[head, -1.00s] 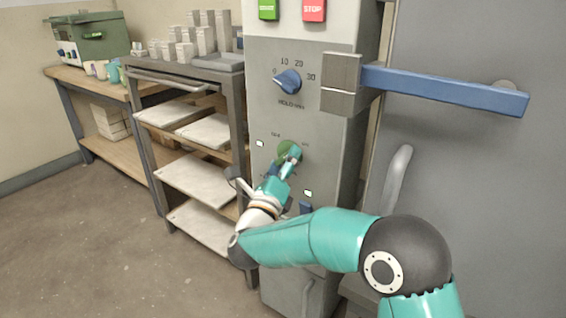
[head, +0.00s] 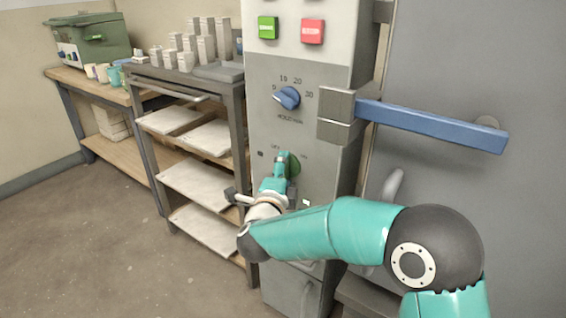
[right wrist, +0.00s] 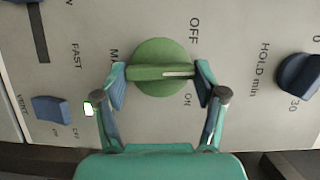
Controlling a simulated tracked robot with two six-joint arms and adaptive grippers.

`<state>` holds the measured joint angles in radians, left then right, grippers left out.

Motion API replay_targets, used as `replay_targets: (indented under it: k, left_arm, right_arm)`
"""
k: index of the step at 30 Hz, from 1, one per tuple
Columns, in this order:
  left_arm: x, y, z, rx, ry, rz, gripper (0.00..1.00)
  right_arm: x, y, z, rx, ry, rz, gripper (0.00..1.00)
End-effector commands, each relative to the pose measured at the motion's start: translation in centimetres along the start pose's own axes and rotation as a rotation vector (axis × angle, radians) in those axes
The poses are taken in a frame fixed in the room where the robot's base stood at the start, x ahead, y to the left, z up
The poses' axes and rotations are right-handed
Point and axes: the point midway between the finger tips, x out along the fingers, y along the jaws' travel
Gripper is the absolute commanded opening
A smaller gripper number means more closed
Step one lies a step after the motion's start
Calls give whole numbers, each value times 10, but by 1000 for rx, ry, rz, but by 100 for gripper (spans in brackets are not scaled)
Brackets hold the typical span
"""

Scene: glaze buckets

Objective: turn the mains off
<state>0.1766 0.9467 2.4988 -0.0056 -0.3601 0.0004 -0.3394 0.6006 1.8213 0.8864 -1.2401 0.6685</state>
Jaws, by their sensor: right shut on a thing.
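The round green mains knob (right wrist: 158,52) sits on the grey panel between the OFF and ON labels, its white-lined grip bar pointing about midway between them. In the head view the knob (head: 293,167) is partly hidden by my fingers. My right gripper (right wrist: 162,78) is shut on the knob's bar, one finger at each end. It also shows in the head view (head: 283,160), coming from below. A small lamp (head: 261,154) left of the knob is dark. My left gripper is not in view.
Above the knob are the blue hold dial (head: 288,98), a green button (head: 268,27) and a red button (head: 313,31). A blue lever handle (head: 430,124) juts out at the right. A shelf rack (head: 190,130) stands close on the left.

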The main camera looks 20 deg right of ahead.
Motion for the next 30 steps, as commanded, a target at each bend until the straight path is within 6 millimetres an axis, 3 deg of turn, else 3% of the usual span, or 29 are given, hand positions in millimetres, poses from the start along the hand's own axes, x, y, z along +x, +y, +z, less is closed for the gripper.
replay_targets:
  k: [1, 18, 30]
  left_arm:
    - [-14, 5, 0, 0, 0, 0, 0]
    - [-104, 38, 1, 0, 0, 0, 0]
    - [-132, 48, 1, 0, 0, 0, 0]
  right_arm:
    - [-1, -4, 1, -48, -5, 28, 36]
    - [-2, -4, 2, -520, -7, 226, 36]
    - [-2, 1, 2, -678, -8, 291, 36]
